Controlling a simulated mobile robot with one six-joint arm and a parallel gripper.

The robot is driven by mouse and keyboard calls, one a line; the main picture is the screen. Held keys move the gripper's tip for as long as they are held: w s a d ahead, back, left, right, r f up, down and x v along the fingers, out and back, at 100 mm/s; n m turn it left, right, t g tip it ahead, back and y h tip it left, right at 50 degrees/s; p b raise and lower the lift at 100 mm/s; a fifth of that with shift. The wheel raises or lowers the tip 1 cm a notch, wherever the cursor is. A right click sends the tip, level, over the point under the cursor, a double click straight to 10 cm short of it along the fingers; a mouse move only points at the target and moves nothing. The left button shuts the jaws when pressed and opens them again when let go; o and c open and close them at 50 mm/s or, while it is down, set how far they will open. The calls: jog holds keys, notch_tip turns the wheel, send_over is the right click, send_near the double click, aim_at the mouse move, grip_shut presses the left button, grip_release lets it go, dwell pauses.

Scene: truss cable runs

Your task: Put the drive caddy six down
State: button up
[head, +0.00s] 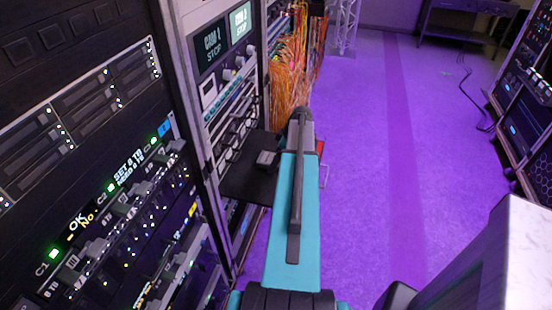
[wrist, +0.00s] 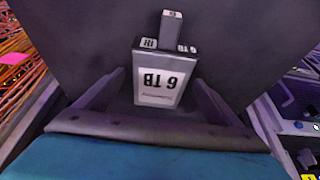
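In the wrist view the caddy (wrist: 165,65) shows label-on and upside down against a dark flat surface. My gripper (wrist: 160,80) is open, one finger on each side of the caddy's near end, with a visible gap at the left finger. In the head view a small grey block, likely this caddy (head: 266,158), lies on a dark shelf (head: 243,180) sticking out of the rack. My gripper's fingers are hidden behind my arm there.
A rack with lit drive bays (head: 110,215) fills the left. Orange cables (head: 290,75) hang beyond the shelf, near my arm. Another rack (head: 525,120) stands at the far right.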

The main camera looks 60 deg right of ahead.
jog(key=shift+r, duration=0.15)
jog(key=b+v, duration=0.2)
jog(key=v, duration=1.1)
jog(key=shift+r, duration=0.2)
dwell(0.7)
